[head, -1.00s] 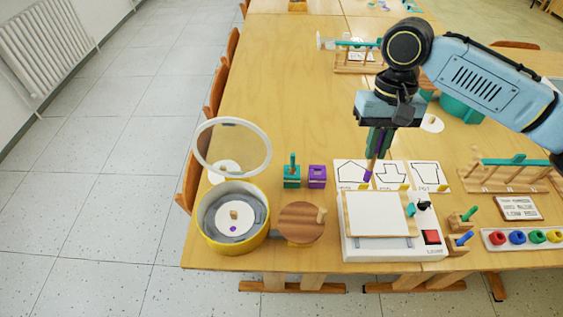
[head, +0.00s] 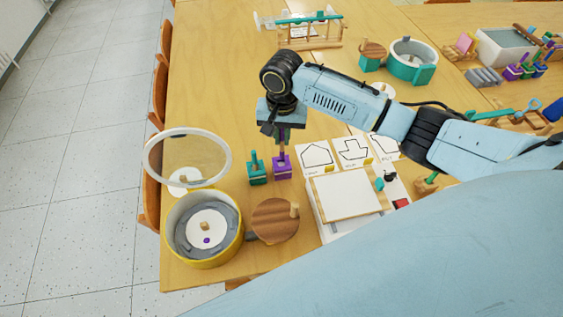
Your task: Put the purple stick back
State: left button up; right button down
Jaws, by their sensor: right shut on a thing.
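The purple stick (head: 281,151) hangs upright below my right gripper (head: 283,138), which is shut on it. The stick's lower end meets the top of the purple block (head: 283,169) in the picture; I cannot tell how far it is inside the hole. The stick's upper part is hidden by the gripper. A teal block (head: 258,176) with a teal stick standing in it is just left of the purple block. My left gripper is not in view.
A yellow-rimmed round container (head: 180,247), a clear-topped lid (head: 188,158) and a round wooden disc (head: 274,220) lie to the left and front. A white board device (head: 346,194) and outline cards (head: 316,155) lie to the right. The table (head: 214,95) is clear behind the blocks.

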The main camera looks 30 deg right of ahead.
aim_at(282, 157)
notch_tip(282, 157, down, 8)
jog(key=shift+r+b, duration=0.2)
jog(key=shift+b, duration=0.4)
jog(key=shift+f, duration=0.1)
jog(key=c, duration=1.5)
grip_release()
notch_tip(282, 157, up, 12)
jog(key=shift+r+p, duration=0.15)
jog(key=shift+p, duration=0.9)
